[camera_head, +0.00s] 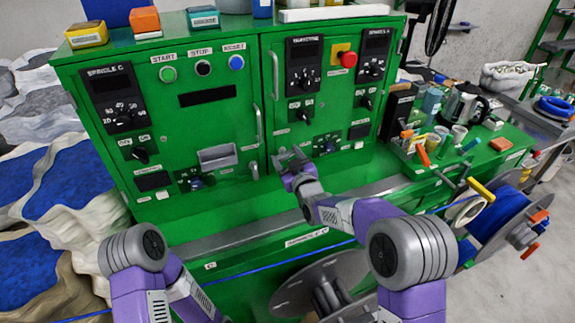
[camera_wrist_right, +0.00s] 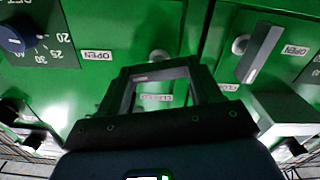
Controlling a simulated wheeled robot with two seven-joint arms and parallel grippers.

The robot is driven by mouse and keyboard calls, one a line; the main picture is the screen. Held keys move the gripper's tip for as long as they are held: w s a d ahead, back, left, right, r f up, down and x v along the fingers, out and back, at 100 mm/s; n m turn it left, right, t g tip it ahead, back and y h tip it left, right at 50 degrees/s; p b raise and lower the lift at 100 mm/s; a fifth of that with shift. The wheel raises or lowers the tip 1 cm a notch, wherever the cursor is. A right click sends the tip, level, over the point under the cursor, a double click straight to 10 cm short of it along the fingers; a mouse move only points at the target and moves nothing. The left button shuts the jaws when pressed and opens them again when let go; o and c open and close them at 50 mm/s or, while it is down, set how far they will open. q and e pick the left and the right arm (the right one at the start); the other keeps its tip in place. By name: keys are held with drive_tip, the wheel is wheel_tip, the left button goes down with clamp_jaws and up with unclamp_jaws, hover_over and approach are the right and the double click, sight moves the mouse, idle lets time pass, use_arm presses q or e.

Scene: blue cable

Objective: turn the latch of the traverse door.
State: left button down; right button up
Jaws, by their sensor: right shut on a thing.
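The green cabinet has two doors: the traverse door (camera_head: 345,105) on the right and the spindle door (camera_head: 215,125) on the left. My right gripper (camera_head: 290,160) is at the lower inner corner of the traverse door and shut on its latch. An OPEN label (camera_wrist_right: 97,55) is left of the hub, and a CLOSED label shows between the fingers. My left arm shows at lower left, but its gripper is out of view.
The spindle door's grey latch (camera_wrist_right: 257,50) is close to the right gripper. A blue dial (camera_wrist_right: 18,38) is on the other side. Vertical door handles (camera_head: 275,75) stick out. A cable reel (camera_head: 325,290) stands below; tools and cups crowd the right bench.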

drive_tip(key=n+b, duration=0.3)
drive_tip(key=b, duration=0.1)
drive_tip(key=n+b, duration=0.8)
drive_tip(key=shift+s+a+f, duration=0.1)
drive_tip(key=shift+a+f, duration=0.1)
drive_tip(key=shift+f, duration=0.1)
drive_tip(key=shift+n+b, duration=1.85)
drive_tip(key=shift+n, duration=0.15)
drive_tip(key=shift+r, duration=0.1)
drive_tip(key=o, duration=1.1)
drive_tip(key=shift+c, duration=0.2)
drive_tip(key=v, duration=0.7)
drive_tip(key=shift+s, duration=0.25)
